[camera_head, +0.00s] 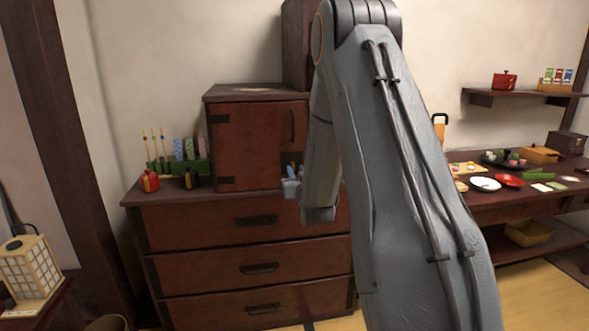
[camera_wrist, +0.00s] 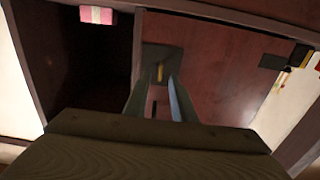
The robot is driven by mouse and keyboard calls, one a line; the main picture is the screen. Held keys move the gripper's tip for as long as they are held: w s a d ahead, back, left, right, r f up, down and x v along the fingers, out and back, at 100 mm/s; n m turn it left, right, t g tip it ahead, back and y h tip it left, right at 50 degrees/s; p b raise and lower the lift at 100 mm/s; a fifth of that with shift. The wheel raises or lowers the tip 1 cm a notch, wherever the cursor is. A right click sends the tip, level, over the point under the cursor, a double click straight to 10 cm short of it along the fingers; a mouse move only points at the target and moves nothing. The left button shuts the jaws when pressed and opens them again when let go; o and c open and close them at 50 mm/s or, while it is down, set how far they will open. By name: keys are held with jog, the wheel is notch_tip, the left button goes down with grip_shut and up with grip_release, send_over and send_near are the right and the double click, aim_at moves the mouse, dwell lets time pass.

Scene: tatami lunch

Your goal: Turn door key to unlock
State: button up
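The red-brown cabinet door (camera_head: 245,148) is shut, with a dark upright handle (camera_head: 292,125) near its right edge. In the wrist view, which looks upside down, a dark lock plate (camera_wrist: 175,60) is on the door (camera_wrist: 225,65) and a small yellow key (camera_wrist: 160,72) shows on it. My gripper (camera_wrist: 157,80) is open, its two fingers apart, with the key in line with the gap just beyond the tips. I cannot tell any contact. In the head view my gripper (camera_head: 291,186) is at the door's lower right; the key is hidden there.
The cabinet stands on a chest of drawers (camera_head: 200,225). Left of the door are a red ornament (camera_head: 149,181), a black one (camera_head: 191,180) and a green holder (camera_head: 175,167). A dark recess (camera_wrist: 85,60) with a pink box (camera_wrist: 97,15) adjoins the door. My arm hides much of the right.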

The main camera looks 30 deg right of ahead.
aim_at(293, 166)
jog(key=shift+x, duration=1.9)
grip_shut()
jog(key=shift+m, duration=0.4)
jog(key=shift+s+d+f+m+b, duration=0.1)
jog(key=shift+m+b, duration=0.3)
jog(key=shift+m, duration=3.9)
jog(key=shift+d+m+b, duration=0.1)
jog(key=shift+m+b, duration=0.25)
jog(key=shift+m, duration=3.95)
